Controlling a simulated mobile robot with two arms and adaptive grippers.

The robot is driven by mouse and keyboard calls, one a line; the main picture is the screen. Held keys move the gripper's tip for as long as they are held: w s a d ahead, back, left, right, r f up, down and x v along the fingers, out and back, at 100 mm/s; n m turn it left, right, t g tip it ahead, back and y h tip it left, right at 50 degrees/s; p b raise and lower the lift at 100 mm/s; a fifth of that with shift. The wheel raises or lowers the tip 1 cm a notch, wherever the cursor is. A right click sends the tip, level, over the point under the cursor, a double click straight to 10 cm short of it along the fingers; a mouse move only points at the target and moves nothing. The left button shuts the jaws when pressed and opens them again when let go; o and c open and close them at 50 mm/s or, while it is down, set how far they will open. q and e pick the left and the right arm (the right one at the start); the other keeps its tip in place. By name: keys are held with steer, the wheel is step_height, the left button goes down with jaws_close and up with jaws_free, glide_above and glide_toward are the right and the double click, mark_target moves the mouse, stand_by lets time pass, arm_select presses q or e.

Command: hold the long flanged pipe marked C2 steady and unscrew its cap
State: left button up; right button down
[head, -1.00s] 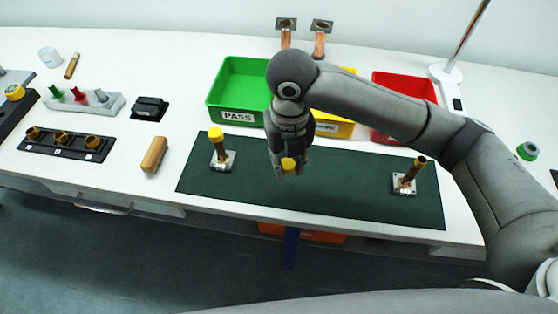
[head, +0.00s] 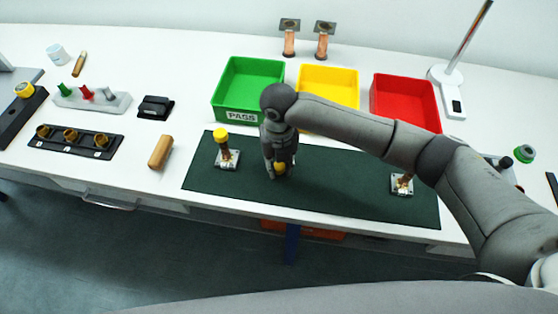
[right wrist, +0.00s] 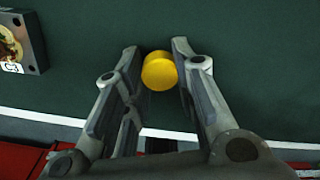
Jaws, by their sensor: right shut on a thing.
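My right gripper (head: 279,173) is shut on a yellow cap (head: 281,168) above the dark green mat (head: 330,195). In the right wrist view the cap (right wrist: 159,71) is between the two fingertips (right wrist: 155,50); no pipe shows under it. A flanged pipe with a yellow cap (head: 222,135) stands upright on the mat's left part. Its plate, at the wrist view's left edge, appears marked C3 (right wrist: 14,67). My left gripper is out of view.
Green (head: 241,115), yellow (head: 329,75) and red (head: 405,118) trays stand behind the mat. Two copper flanged pipes (head: 289,42) (head: 324,44) are at the back. A wooden block (head: 160,151) and a black rack (head: 75,142) lie left. The mat's middle right is bare.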

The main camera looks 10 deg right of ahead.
mark_target(279, 166)
steer(key=shift+f, duration=0.1)
steer(key=c, duration=1.2)
jaws_free()
steer(key=shift+r, duration=0.6)
steer(key=shift+r+b, duration=1.45)
steer(key=shift+r, duration=4.1)
